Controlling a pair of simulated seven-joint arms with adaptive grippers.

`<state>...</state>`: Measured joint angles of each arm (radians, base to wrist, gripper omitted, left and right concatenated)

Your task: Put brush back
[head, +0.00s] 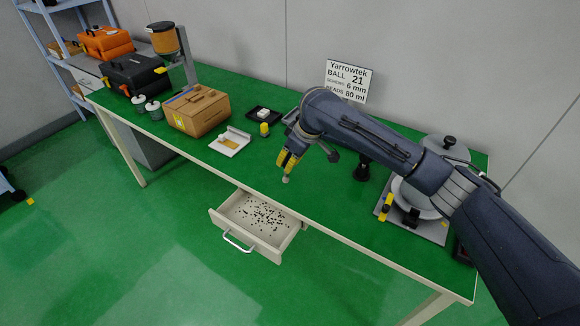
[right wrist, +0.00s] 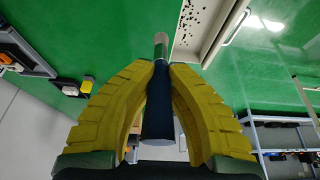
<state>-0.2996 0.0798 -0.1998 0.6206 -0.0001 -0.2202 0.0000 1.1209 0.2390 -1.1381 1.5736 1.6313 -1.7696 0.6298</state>
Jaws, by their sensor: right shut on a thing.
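My right gripper (head: 287,163) is shut on the brush and holds it above the front part of the green bench, behind the open drawer. In the right wrist view the yellow fingers of the gripper (right wrist: 160,75) close on the brush's dark tapered handle (right wrist: 157,105). The brush has a silver collar and a pale tip pointing away from the gripper. In the head view only the brush's pale tip (head: 286,179) shows below the fingers. My left gripper is not in view.
An open drawer (head: 222,218) with many dark bits juts from the bench (head: 335,203). A white tray (head: 241,133), cardboard box (head: 200,110), small yellow item (head: 264,129) and black tray (head: 276,114) stand to the left. A round device (head: 440,232) stands right. A sign (head: 347,82) is behind.

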